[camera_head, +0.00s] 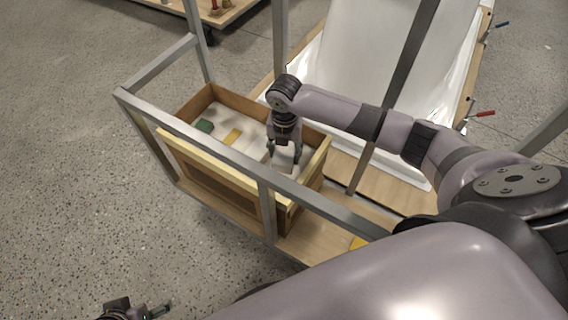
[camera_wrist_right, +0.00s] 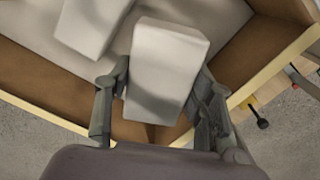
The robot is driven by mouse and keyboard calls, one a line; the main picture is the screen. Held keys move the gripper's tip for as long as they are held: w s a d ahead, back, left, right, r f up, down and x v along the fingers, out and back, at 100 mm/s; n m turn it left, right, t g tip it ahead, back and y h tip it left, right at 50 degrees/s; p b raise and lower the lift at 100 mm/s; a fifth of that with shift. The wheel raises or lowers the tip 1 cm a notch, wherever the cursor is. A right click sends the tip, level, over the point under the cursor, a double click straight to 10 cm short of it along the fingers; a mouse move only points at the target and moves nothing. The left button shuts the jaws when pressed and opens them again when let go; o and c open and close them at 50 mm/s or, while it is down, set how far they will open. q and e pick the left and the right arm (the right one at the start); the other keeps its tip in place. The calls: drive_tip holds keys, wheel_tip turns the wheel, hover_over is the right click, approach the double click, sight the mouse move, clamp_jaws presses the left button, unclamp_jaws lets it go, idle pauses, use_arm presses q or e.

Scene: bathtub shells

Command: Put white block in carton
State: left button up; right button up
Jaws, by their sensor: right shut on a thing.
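The carton (camera_head: 204,101) is an open brown box with pale upper edges, standing in a grey metal frame. My right gripper (camera_head: 284,152) reaches down over the carton's right end. In the right wrist view, its fingers (camera_wrist_right: 160,100) are shut on a white block (camera_wrist_right: 168,65), one finger on each side. The block lies within the carton's outline; I cannot tell whether it touches the floor. Another white block (camera_wrist_right: 92,24) lies in the carton beside it. My left gripper (camera_head: 135,312) is at the bottom left, cut off by the picture edge; its opening is unclear.
Metal frame bars (camera_head: 190,165) pass around and in front of the carton. A white sloped surface (camera_head: 365,60) stands behind. The left floor is clear.

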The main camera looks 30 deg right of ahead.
sight(284, 150)
use_arm(q)
drive_tip(key=shift+f+b, duration=0.75)
drive_tip(key=shift+f, duration=0.15)
use_arm(e)
drive_tip(key=shift+f, duration=2.8)
drive_tip(key=shift+f, duration=0.1)
drive_tip(key=o, duration=0.8)
wheel_tip(284, 150, up, 8)
drive_tip(key=shift+f+p, duration=0.2)
drive_tip(key=shift+p, duration=1)
wheel_tip(284, 150, up, 4)
drive_tip(key=shift+f+p, duration=0.25)
drive_tip(key=shift+p, duration=0.2)
use_arm(q)
drive_tip(key=shift+x, duration=2.35)
use_arm(e)
drive_tip(key=shift+r, duration=0.6)
use_arm(q)
drive_tip(key=shift+d, duration=0.15)
